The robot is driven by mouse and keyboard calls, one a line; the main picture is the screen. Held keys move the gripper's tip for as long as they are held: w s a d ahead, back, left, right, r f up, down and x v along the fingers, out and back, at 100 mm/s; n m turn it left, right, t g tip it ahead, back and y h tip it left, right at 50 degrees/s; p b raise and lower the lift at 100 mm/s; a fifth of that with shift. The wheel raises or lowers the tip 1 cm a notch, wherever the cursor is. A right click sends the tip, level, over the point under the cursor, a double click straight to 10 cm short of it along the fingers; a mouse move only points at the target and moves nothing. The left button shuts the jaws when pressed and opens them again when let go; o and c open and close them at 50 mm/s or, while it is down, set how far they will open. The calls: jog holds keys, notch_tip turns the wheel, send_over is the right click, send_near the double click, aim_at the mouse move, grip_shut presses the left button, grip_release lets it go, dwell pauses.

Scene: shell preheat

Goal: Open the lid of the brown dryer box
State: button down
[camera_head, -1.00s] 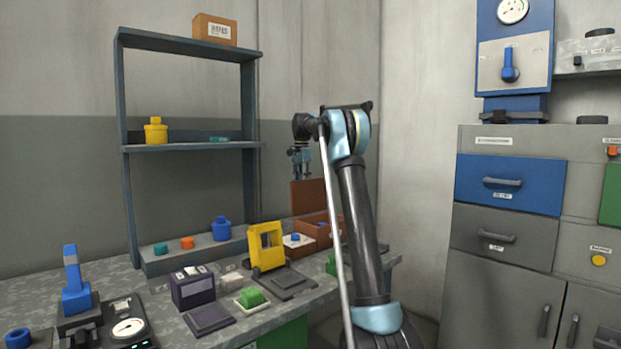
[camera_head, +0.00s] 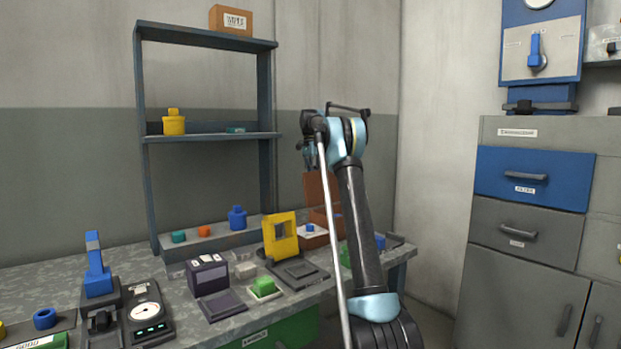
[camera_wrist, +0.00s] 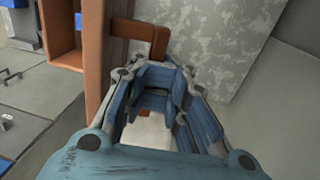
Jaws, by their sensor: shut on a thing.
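The brown dryer box (camera_head: 318,241) stands toward the back of the bench, partly hidden by my arm. Its lid (camera_head: 314,189) stands raised, about upright, at the back of the box. In the wrist view the box wall (camera_wrist: 64,57) is at upper left, and the lid (camera_wrist: 97,60) shows nearly edge-on with a brown handle (camera_wrist: 153,34) sticking out to the right. My gripper (camera_wrist: 155,88) has its fingers closed in at the handle, whose lower part is hidden by them. In the head view my gripper is mostly hidden behind my arm, above the lid.
Grey cabinets (camera_head: 520,285) stand at right.

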jog(key=shift+w+a+f, duration=0.2)
jog(key=shift+a+f, duration=0.05)
jog(key=shift+a, duration=0.2)
jog(key=c, duration=1.8)
grip_release()
jog(key=shift+o, duration=1.2)
jog(key=shift+w+a+f, duration=0.15)
jog(key=shift+w+f, duration=0.55)
jog(key=shift+f, duration=0.1)
jog(key=shift+o, duration=1.1)
jog(key=shift+s+d+r, duration=0.25)
jog(key=shift+r, duration=0.1)
jog(key=c, duration=0.3)
jog(key=shift+s+r, duration=0.2)
jog(key=shift+d, duration=0.1)
jog(key=shift+r, duration=0.1)
